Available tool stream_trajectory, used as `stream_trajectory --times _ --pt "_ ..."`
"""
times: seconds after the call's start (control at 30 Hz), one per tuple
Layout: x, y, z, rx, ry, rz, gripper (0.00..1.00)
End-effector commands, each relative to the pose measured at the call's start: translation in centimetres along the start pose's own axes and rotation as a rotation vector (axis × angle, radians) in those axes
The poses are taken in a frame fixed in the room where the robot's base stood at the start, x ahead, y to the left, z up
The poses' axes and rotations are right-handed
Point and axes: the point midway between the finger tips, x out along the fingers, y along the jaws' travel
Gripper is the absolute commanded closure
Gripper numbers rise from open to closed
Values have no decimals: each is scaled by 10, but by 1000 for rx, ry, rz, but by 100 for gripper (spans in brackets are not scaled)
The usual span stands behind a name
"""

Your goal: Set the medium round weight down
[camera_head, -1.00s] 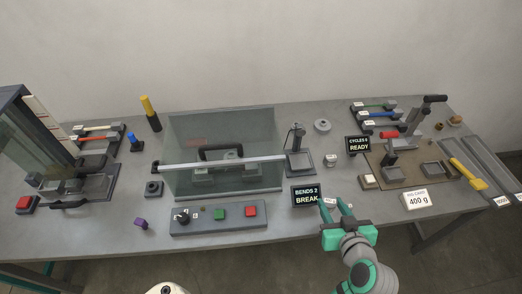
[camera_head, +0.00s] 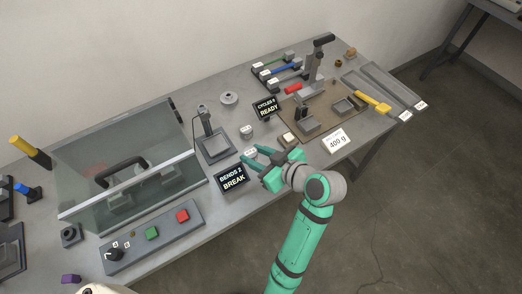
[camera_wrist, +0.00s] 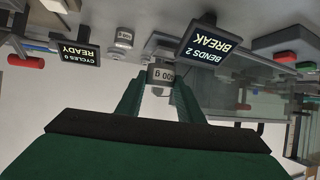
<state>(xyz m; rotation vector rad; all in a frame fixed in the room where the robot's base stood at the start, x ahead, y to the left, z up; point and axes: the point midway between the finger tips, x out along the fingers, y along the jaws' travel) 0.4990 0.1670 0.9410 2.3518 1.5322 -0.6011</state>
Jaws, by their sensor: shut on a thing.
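My gripper (camera_head: 254,157) is shut on a small round grey weight (camera_head: 250,152) near the front edge of the bench. In the wrist view the held weight (camera_wrist: 161,75) sits between the fingertips, with a pale label ending in "00 g", upside down in the picture. Whether it touches the bench or hangs just above it I cannot tell. A second labelled weight (camera_head: 246,131) stands on the bench a little behind it; it also shows in the wrist view (camera_wrist: 124,37). A wider flat round weight (camera_head: 229,98) lies farther back.
The "BENDS 2 BREAK" display (camera_head: 231,178) stands close left of my gripper. The "CYCLES 0 READY" display (camera_head: 266,107) is behind, to the right. A grey stand (camera_head: 215,147) is on the left, and a "400 g" card (camera_head: 337,140) on the right. Bare bench shows around the second weight.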

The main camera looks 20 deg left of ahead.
Motion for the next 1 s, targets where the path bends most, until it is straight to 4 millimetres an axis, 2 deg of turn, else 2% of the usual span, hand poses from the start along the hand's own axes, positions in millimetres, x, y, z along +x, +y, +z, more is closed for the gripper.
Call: stream_trajectory --times 0.13,0.4,0.73,1.0 --pt "18 29 5 1 0 0 100" --pt "51 61 35 2 1 2 100" --pt "65 75 48 2 1 2 100" --pt "80 75 75 1 1 2 100"
